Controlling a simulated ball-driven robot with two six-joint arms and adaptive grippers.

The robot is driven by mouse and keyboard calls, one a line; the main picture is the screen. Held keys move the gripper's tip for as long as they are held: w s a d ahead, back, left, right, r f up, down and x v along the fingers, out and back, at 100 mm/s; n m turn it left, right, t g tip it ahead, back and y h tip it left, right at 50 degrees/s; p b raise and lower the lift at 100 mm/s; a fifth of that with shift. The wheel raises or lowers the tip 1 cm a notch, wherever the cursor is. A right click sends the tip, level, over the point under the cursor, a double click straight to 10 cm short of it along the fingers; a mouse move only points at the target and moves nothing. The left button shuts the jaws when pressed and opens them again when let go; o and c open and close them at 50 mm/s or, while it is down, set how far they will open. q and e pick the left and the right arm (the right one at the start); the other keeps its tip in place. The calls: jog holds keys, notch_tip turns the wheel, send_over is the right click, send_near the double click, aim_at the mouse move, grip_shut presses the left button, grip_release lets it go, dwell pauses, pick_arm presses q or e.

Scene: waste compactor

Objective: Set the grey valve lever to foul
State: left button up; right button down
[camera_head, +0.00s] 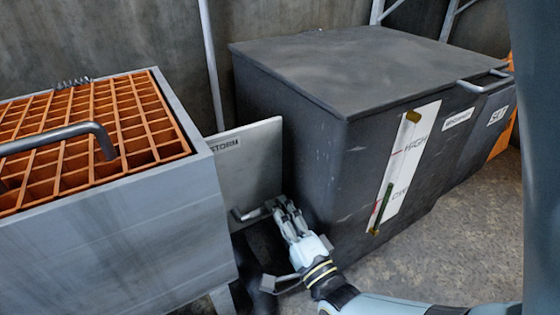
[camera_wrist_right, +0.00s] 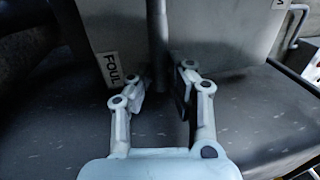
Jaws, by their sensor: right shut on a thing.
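The grey valve lever (camera_head: 248,214) is a bent bar low in front of a pale panel (camera_head: 252,160) lettered STORM. My right gripper (camera_head: 283,207) is at the lever's right end and shut on it. In the right wrist view the lever is a grey rod (camera_wrist_right: 157,45) running down between the two fingers of my right gripper (camera_wrist_right: 162,85). A FOUL label (camera_wrist_right: 112,70) shows on the panel left of the rod. The fingers hide the gripped part of the lever. My left gripper is not in view.
A grey bin with an orange grid (camera_head: 75,130) and a bar handle (camera_head: 60,137) stands at left. A large dark box (camera_head: 340,70) with a HIGH gauge strip (camera_head: 404,165) stands right of the panel. Open floor (camera_head: 450,235) lies at front right.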

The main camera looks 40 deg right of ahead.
jog(key=c, duration=1.2)
grip_release()
jog(key=shift+a+f, duration=0.15)
jog(key=shift+a, duration=0.05)
jog(key=shift+c, duration=0.2)
jog(key=shift+d, duration=0.1)
notch_tip(320, 180, up, 10)
jog(key=shift+s, duration=0.15)
jog(key=d+r+v, duration=0.1)
jog(key=v, duration=1.1)
jog(key=shift+s+d, duration=0.35)
jog(key=shift+d, duration=0.05)
jog(key=shift+p, duration=0.3)
